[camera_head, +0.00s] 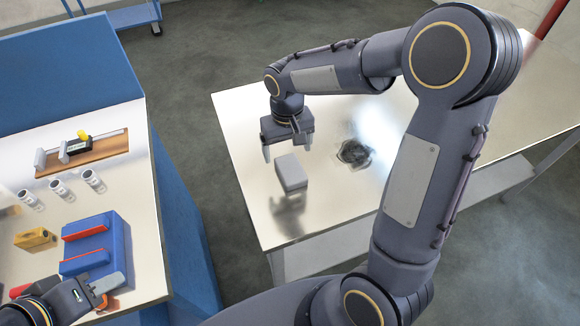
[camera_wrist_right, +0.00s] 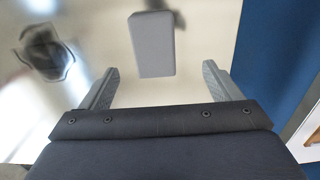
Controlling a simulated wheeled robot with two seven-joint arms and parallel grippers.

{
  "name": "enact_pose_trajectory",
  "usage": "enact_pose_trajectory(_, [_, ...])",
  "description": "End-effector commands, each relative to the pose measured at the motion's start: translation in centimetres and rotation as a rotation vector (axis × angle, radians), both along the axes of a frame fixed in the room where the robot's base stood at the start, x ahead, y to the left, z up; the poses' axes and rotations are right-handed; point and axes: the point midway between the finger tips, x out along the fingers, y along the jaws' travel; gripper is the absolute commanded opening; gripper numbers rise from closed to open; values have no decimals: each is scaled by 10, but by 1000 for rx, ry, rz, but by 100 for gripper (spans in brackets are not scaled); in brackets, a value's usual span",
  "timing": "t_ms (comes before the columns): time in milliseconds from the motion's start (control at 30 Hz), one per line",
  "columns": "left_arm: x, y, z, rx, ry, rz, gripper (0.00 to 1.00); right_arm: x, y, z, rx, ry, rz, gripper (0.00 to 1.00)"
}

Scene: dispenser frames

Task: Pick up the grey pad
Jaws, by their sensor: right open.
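The grey pad (camera_head: 291,174) is a small light-grey block on the shiny metal table (camera_head: 247,118). In the right wrist view the pad (camera_wrist_right: 152,44) lies ahead of my right gripper, roughly between the lines of its two fingers. My right gripper (camera_head: 287,151) is open and empty, close to the pad and apart from it; the fingers (camera_wrist_right: 160,78) point toward it. My left gripper (camera_head: 108,290) is at the lower left, beside the blue block with red strips; whether its fingers are open is unclear.
The blue-sided workbench (camera_head: 135,190) at left holds a blue fixture (camera_head: 95,243), a yellow block (camera_head: 35,238), several small cylinders and a wooden tray (camera_head: 80,155). Floor separates bench and table.

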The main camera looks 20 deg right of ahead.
Motion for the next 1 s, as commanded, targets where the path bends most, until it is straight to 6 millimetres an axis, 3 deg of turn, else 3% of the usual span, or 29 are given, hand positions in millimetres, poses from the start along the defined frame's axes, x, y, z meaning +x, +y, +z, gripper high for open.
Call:
enact_pose_trajectory(567, [0,0,14,0,0,0,36,2,-8,-71,-3,6,2,85])
enact_pose_trajectory(867, [0,0,14,0,0,0,36,3,-8,-77,-2,2,1,85])
enact_pose_trajectory(1000, [0,0,14,0,0,0,36,3,-8,-77,-1,2,1,68])
